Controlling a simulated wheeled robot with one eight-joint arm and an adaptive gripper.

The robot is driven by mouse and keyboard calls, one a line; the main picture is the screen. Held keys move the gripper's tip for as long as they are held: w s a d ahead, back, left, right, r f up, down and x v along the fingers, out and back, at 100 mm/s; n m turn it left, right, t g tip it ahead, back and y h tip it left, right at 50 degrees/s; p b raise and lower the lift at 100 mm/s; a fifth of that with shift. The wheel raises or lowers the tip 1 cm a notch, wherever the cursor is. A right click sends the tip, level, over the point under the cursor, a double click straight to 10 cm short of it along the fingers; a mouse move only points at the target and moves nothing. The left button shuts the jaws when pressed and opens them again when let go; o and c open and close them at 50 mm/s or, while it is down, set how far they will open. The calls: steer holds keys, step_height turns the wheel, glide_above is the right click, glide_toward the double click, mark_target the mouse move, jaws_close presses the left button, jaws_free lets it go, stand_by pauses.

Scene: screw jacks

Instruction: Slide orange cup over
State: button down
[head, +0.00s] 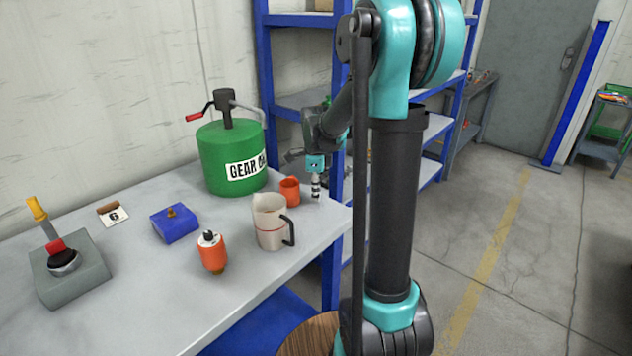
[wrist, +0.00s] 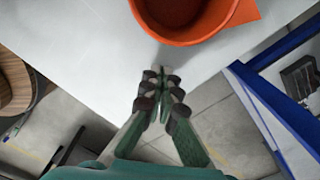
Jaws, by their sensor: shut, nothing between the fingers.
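The orange cup (head: 290,191) stands upright on the grey workbench (head: 140,289), near its right end, behind a cream measuring jug. In the wrist view the cup (wrist: 190,38) is at the top centre, seen from above into its open mouth, with a spout-like point at its right. My gripper (head: 316,196) is just right of the cup in the head view, low by the bench top. In the wrist view my gripper (wrist: 160,78) has its fingertips together with nothing between them. The tips are beside the cup's near side; I cannot tell whether they touch it.
The cream jug (head: 270,222) with a dark handle stands in front of the cup. A green gear oil can (head: 225,155) stands behind it to the left. Blue shelving (head: 302,100) rises behind.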

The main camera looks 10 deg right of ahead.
mark_target(293, 191)
steer(key=shift+w+a+r, duration=0.1)
steer(key=shift+w+a, duration=0.2)
steer(key=shift+a, duration=0.65)
steer(key=shift+w+a+r, duration=0.1)
steer(key=shift+w+a, duration=0.15)
steer(key=shift+a, duration=0.65)
steer(key=shift+w+a, duration=0.3)
steer(key=shift+a, duration=0.5)
steer(key=shift+w+a, duration=0.25)
steer(key=shift+a, duration=0.5)
